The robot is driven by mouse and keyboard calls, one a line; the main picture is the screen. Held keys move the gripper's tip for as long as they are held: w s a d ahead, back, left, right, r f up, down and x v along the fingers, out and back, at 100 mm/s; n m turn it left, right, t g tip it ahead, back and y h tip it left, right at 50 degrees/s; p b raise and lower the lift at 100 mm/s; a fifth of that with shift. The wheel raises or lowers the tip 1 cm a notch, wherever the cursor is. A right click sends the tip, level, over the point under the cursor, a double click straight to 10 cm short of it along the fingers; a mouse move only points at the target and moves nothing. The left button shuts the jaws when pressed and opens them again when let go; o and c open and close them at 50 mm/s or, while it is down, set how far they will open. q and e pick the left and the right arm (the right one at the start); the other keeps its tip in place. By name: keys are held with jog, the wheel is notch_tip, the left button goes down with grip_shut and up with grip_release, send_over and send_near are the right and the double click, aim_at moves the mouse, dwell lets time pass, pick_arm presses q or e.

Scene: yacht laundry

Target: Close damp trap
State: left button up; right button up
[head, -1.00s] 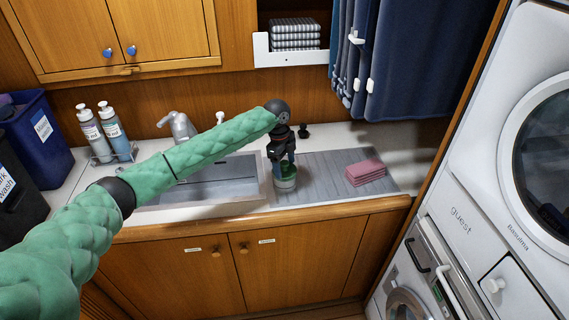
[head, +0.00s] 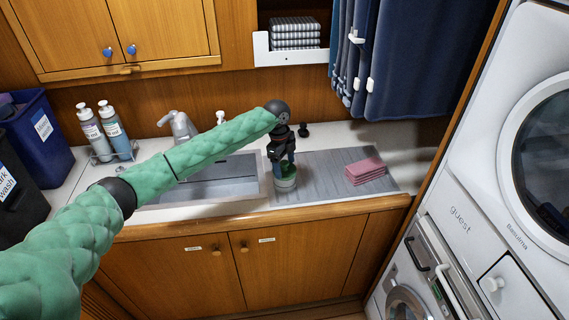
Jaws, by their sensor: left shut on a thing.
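The damp trap, a small tub with a pale lower part and a green top (head: 286,181), stands on the ribbed drainboard just right of the sink. My left gripper (head: 284,165) points straight down over it, with its fingers shut on the green top. The fingers hide much of the top, so I cannot tell how the lid sits. My right gripper is not in view.
The sink (head: 215,180) lies left of the tub, with a tap (head: 178,126) behind it. Pink folded cloths (head: 365,172) lie to the right on the drainboard (head: 325,185). A small black knob-like object (head: 303,130) stands behind. Two bottles (head: 115,130) stand at left.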

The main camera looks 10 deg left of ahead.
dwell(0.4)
pick_arm(q)
jog(key=o, duration=1)
jog(key=shift+o, duration=0.2)
jog(key=shift+r, duration=0.1)
jog(key=shift+r+p, duration=1)
jog(key=shift+r, duration=2.4)
grip_shut()
